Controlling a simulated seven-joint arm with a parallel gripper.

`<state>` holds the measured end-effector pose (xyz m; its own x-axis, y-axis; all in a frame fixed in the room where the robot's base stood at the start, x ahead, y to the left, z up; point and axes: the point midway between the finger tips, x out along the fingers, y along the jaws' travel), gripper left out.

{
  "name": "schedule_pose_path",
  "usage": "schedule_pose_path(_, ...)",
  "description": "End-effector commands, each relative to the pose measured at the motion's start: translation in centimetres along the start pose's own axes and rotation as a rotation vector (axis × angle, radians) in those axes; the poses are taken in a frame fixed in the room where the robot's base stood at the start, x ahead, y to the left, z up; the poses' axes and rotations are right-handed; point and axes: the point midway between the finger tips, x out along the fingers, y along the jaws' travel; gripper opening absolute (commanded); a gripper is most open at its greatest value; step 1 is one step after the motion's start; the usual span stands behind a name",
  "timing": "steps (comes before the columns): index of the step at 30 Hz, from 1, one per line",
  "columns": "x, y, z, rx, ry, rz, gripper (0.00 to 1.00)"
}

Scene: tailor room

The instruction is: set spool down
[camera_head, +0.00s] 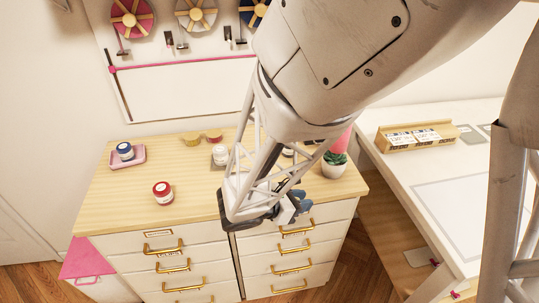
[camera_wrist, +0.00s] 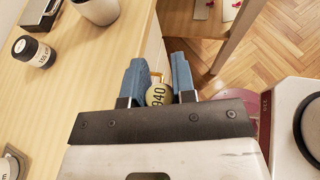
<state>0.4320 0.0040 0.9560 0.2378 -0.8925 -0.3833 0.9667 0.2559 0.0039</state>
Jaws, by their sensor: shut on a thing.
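My gripper (camera_head: 296,206) hangs by the front edge of the wooden-topped dresser (camera_head: 115,205), above the right-hand column of drawers. In the wrist view its two blue fingers (camera_wrist: 158,64) are shut on a spool (camera_wrist: 157,95) with a pale yellow-green end marked 940. Most of this spool is hidden by the fingers and the gripper body. It appears held at or just beyond the dresser's front edge. In the head view I cannot make the spool out. A red spool with a white label (camera_head: 162,192) stands on the dresser top, left of my gripper.
A blue spool (camera_head: 125,150) stands on a pink tray (camera_head: 112,160) at the back left. A whitish spool (camera_head: 220,155) stands near the back middle. A potted succulent (camera_head: 334,163) stands at the right end. A white table (camera_head: 400,165) stands to the right. The front-left dresser top is clear.

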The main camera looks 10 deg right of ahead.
Motion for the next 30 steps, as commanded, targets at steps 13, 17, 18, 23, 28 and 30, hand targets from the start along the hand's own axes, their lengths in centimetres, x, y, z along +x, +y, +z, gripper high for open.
schedule_pose_path(13,0.0,-0.5,-0.1,-0.002,-0.001,-0.001,0.03)
schedule_pose_path(17,0.1,-0.2,-0.1,-0.002,0.0,-0.001,0.03)
schedule_pose_path(18,0.2,0.0,-0.1,-0.002,0.0,-0.002,0.03)
schedule_pose_path(23,0.6,1.4,-0.1,-0.003,-0.001,-0.004,0.03)
schedule_pose_path(28,1.3,3.9,-0.1,-0.003,-0.001,-0.003,0.03)
schedule_pose_path(30,1.6,5.0,-0.1,-0.003,-0.001,-0.003,0.03)
